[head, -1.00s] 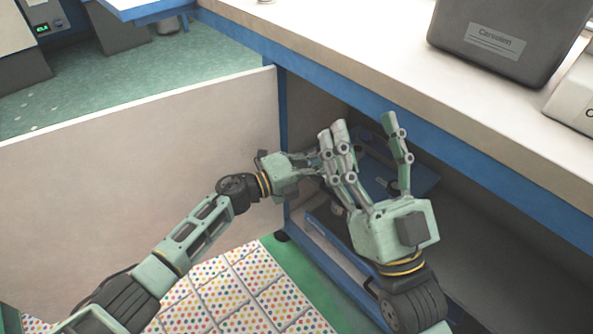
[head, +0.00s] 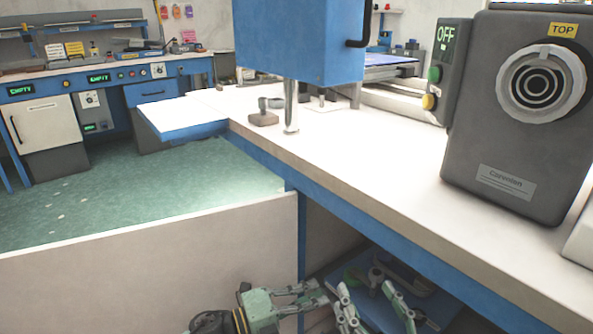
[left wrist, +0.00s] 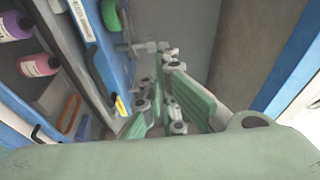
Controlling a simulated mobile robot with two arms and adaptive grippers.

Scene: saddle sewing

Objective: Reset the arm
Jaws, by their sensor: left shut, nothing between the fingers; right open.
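My left gripper (head: 322,296) is at the bottom of the head view, beside the edge of the open white cabinet door. Its fingers are closed together and hold nothing. In the left wrist view its green fingers (left wrist: 165,95) are close together. My right gripper (head: 372,300) is just right of it, in front of the cabinet opening under the worktop. Its fingers are spread apart with nothing seen between them, and its palm is cut off by the picture edge. The two grippers' fingers are very close; I cannot tell whether they touch.
The white door panel (head: 150,275) stands open at left. The worktop (head: 350,165) with its blue edge is above the grippers. A dark grey machine (head: 515,120) stands on it. Blue items (head: 350,275) lie inside the cabinet. Bottles (left wrist: 38,66) show in the left wrist view.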

